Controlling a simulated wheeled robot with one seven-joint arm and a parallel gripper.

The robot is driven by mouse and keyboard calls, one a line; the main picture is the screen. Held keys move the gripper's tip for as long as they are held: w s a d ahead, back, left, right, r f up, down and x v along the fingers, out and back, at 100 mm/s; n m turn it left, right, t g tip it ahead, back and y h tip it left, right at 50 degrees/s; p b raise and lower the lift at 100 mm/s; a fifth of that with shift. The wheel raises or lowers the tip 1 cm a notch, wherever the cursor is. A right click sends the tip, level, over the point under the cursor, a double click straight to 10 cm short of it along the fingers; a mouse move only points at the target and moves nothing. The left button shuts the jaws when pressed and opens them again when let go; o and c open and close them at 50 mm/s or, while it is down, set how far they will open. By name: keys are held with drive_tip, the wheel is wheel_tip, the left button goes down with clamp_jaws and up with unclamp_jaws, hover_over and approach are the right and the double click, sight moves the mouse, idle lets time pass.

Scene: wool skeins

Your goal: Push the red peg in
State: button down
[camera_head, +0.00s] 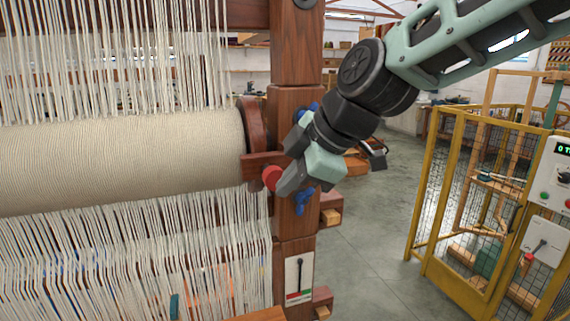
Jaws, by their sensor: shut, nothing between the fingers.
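The red peg (271,178) shows as a round red end at the inner side of the loom's wooden post, by a small wooden bar below the roll's end. My gripper (283,190) is shut and empty. Its fingertips are right beside the peg's right edge, touching or very close; I cannot tell which. The fingers cover part of the peg's right side, and how far the peg stands out cannot be told from this view.
The wooden post (296,63) stands behind my gripper, with blue knobs (304,201) on it. A cream roll (120,155) and hanging threads fill the left. A lever plate (299,277) is lower on the post. A yellow cage (430,200) stands right; the floor between is clear.

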sight(275, 178)
drive_tip(key=shift+w+a+p, duration=0.25)
drive_tip(key=shift+w+p, duration=0.15)
drive_tip(key=shift+w, duration=0.55)
drive_tip(key=shift+w+a, duration=0.2)
drive_tip(key=shift+w, duration=0.6)
drive_tip(key=shift+w+a, duration=0.25)
drive_tip(key=shift+w, duration=0.5)
drive_tip(key=shift+w+a, duration=0.2)
drive_tip(key=shift+w, duration=0.6)
